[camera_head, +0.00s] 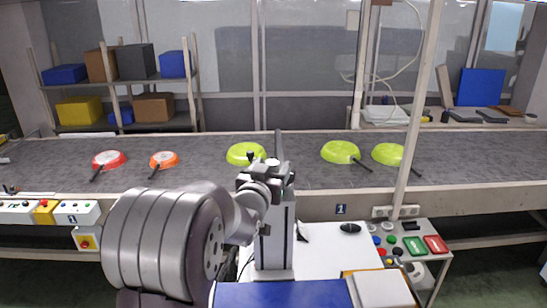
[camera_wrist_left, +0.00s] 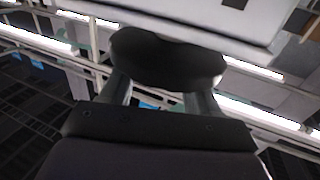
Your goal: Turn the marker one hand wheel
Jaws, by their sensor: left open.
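The marker one plate (camera_head: 340,209), a dark tag with a white 1, is on the conveyor's front edge right of centre. A black rounded knob (camera_head: 350,228) sits just below it on a white top; I cannot tell whether it is the hand wheel. My left gripper (camera_head: 265,163) is open, raised in front of the conveyor, left of the marker. In the left wrist view a dark rounded shape (camera_wrist_left: 167,57) lies at the fingertips and hides part of them; I cannot tell what it is or whether they touch it. My right gripper is not in view.
The conveyor belt (camera_head: 210,178) carries a red pan (camera_head: 109,159), an orange pan (camera_head: 164,159) and green pans (camera_head: 340,152). A thin post (camera_head: 418,110) stands right of centre. A button panel (camera_head: 415,243) is at lower right. A shelf with boxes (camera_head: 135,62) stands behind.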

